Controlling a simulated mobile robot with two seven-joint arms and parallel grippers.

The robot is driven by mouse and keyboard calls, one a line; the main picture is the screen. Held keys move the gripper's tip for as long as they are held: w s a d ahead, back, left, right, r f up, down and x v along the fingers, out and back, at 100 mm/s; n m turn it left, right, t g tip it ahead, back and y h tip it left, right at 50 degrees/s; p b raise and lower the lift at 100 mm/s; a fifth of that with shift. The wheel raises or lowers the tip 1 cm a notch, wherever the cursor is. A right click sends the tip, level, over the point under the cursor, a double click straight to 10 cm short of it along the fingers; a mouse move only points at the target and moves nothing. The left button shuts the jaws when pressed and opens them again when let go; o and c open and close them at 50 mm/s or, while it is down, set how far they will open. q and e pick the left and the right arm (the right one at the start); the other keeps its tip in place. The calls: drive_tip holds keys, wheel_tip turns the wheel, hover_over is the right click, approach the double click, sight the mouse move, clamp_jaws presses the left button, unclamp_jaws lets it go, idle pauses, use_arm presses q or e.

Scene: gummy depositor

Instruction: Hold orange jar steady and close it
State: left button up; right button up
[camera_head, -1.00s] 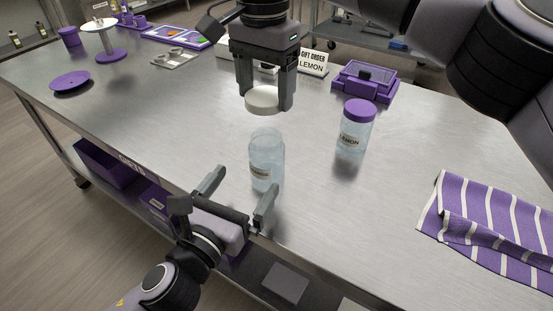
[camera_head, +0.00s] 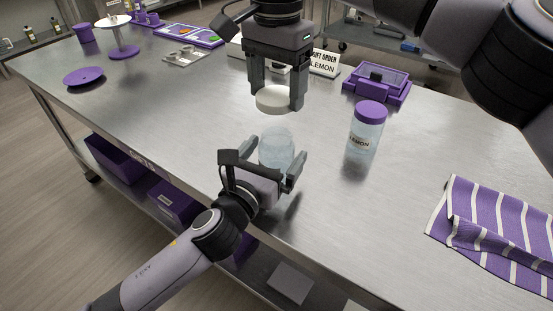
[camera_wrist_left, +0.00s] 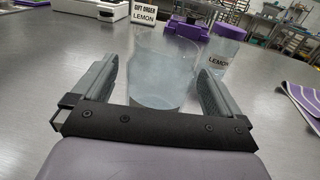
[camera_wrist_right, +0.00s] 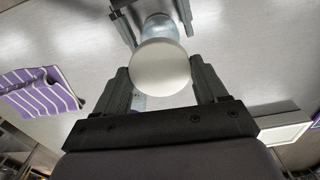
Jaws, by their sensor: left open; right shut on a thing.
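A clear, open-topped jar (camera_head: 277,143) stands upright on the table in the head view. No orange jar or readable label shows on it now. My left gripper (camera_head: 266,163) is open, with its fingers on either side of the jar's lower part; the left wrist view shows the jar (camera_wrist_left: 165,75) between them with gaps. My right gripper (camera_head: 277,98) is shut on a white round lid (camera_head: 274,97), held above the jar and apart from it. In the right wrist view, the lid (camera_wrist_right: 160,67) partly covers the jar (camera_wrist_right: 158,27).
A purple-lidded jar labelled LEMON (camera_head: 366,130) stands to the right on the steel table (camera_head: 330,215). Behind are a purple box (camera_head: 377,84) and a LEMON order sign (camera_head: 324,63). A striped purple cloth (camera_head: 495,235) lies at the right. The table's front edge is close to my left arm.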

sight(284, 141)
use_arm(q)
drive_tip(key=shift+x, duration=1.55)
drive_tip(key=c, duration=1.4)
use_arm(e)
drive_tip(key=shift+f, duration=2.5)
